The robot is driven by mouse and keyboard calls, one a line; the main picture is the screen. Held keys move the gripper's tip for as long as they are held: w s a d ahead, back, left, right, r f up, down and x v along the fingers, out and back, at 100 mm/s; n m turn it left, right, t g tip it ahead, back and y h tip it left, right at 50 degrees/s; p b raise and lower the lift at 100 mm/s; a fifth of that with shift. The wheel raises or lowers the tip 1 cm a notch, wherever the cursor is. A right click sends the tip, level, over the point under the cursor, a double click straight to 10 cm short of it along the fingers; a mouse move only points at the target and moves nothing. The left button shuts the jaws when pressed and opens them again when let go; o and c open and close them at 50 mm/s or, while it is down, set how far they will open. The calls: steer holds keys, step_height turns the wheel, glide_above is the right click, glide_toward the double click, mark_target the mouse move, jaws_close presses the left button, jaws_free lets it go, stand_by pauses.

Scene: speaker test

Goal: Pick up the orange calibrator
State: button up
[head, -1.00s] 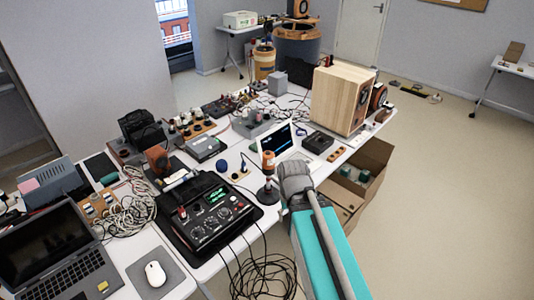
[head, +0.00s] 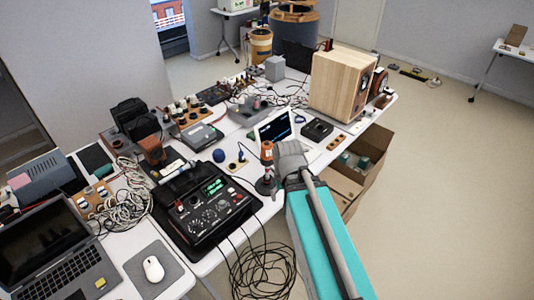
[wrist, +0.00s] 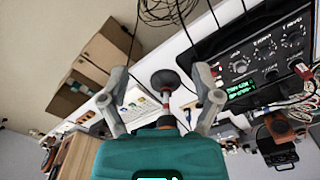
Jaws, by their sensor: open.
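The orange calibrator (head: 267,151) stands upright on the table, with an orange upper part and a dark round base. In the wrist view its dark base (wrist: 165,80) shows between the fingers, and its orange part (wrist: 166,121) is partly hidden by the teal body of my gripper. My gripper (wrist: 160,92) is open, with one finger on each side of the calibrator. In the head view my gripper (head: 287,160) is just right of the calibrator. I cannot tell whether a finger touches it.
A black control box (head: 207,215) with knobs stands left of the calibrator. A white tablet-like screen (head: 274,126) is behind it. Cables (head: 262,270) hang off the near table edge. An open cardboard box (head: 372,160) is on the floor to the right, and a wooden speaker (head: 338,88) is farther back.

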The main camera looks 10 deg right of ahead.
steer(key=shift+o, duration=0.3)
steer(key=w+r+m+p, duration=0.3)
steer(key=w+m, duration=0.6)
steer(key=w, duration=0.5)
steer(key=shift+w+r+p, duration=0.15)
steer(key=shift+r+p, duration=0.25)
steer(key=shift+r, duration=0.1)
steer(key=m+p, duration=0.3)
steer(key=m, duration=0.7)
glide_toward(267, 143)
steer(key=shift+s+a+f, duration=0.1)
steer(key=shift+s+f, duration=0.25)
steer(key=shift+s, duration=0.15)
steer(key=shift+w+r+m+p, duration=0.1)
steer(key=shift+w+m+p, duration=0.25)
steer(key=shift+w, duration=0.25)
step_height(267, 143, down, 9)
steer(key=b, duration=0.8)
steer(key=shift+r+b, duration=0.15)
steer(key=shift+b, duration=0.2)
steer(key=shift+f+b, duration=2.6)
